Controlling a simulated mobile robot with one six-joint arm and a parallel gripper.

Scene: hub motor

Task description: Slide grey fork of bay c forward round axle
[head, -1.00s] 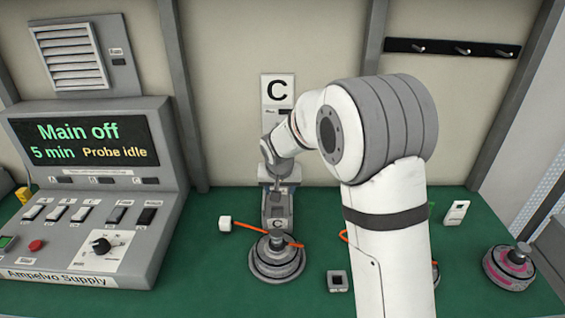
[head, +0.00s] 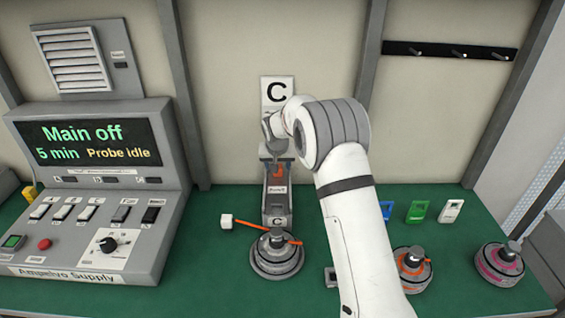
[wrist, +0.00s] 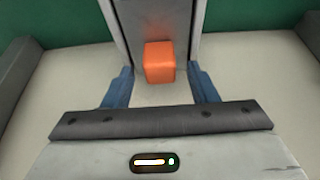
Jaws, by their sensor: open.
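In front sits a round grey hub motor (head: 277,262) with an upright axle (head: 277,238) and an orange lead. My gripper (head: 278,158) is at the slide's back end. In the wrist view my gripper (wrist: 162,88) is open, its blue fingers either side of the orange block (wrist: 160,62). Contact cannot be told. The fork's prongs are not clearly seen.
A control console (head: 92,190) reading "Main off" stands left. Other motors, an orange-marked one (head: 412,268) and a pink-marked one (head: 499,264), stand right. Coloured tags (head: 415,212) line the back right.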

